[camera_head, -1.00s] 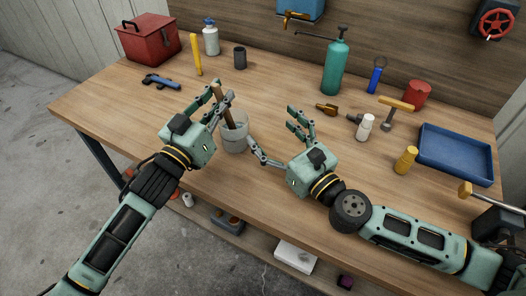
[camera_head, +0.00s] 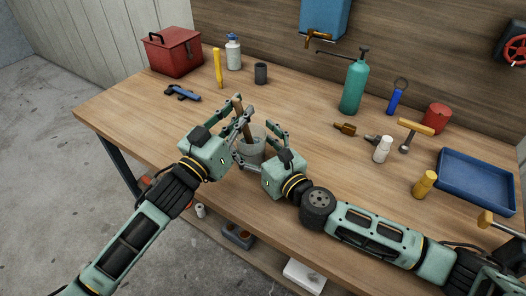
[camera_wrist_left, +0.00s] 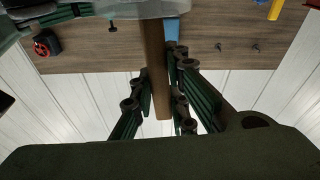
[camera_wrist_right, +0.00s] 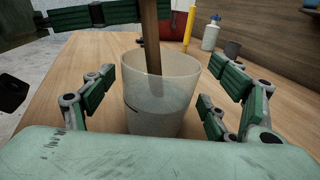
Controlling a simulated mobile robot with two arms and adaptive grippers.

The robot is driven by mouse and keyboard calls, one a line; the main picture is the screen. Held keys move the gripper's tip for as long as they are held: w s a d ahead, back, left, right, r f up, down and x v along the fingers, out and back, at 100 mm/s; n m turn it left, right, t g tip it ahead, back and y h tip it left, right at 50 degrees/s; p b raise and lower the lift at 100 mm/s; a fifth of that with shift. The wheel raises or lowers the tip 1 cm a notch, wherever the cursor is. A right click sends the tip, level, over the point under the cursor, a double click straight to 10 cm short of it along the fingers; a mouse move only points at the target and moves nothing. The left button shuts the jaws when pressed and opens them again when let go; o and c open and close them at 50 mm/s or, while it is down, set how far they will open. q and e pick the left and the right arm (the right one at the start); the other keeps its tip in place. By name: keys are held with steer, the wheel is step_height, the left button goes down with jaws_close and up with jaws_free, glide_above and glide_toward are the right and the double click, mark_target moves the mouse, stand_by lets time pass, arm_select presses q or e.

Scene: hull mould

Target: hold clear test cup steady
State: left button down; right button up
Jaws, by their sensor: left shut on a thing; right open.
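The clear test cup (camera_wrist_right: 160,98) stands upright on the workbench, with something greyish in its lower part. In the head view the cup (camera_head: 252,152) is partly hidden by both grippers. My left gripper (camera_head: 243,117) is shut on a brown wooden stick (camera_head: 240,108), whose lower end is inside the cup. The stick also shows in the left wrist view (camera_wrist_left: 154,70). My right gripper (camera_head: 259,146) is open, with one finger on each side of the cup. In the right wrist view there are gaps between the fingers and the cup wall.
Behind the cup stand a dark cup (camera_head: 261,73), a yellow tube (camera_head: 218,69) and a white bottle (camera_head: 233,52). A blue wrench (camera_head: 183,93) lies at the left.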

steer(key=shift+w+a, duration=0.3)
steer(key=shift+w, duration=0.15)
steer(key=c, duration=1.2)
steer(key=shift+c, duration=0.2)
steer(key=o, duration=1.1)
steer(key=shift+o, duration=0.2)
steer(key=shift+c, duration=0.5)
steer(key=c, duration=0.7)
steer(key=shift+c, duration=0.2)
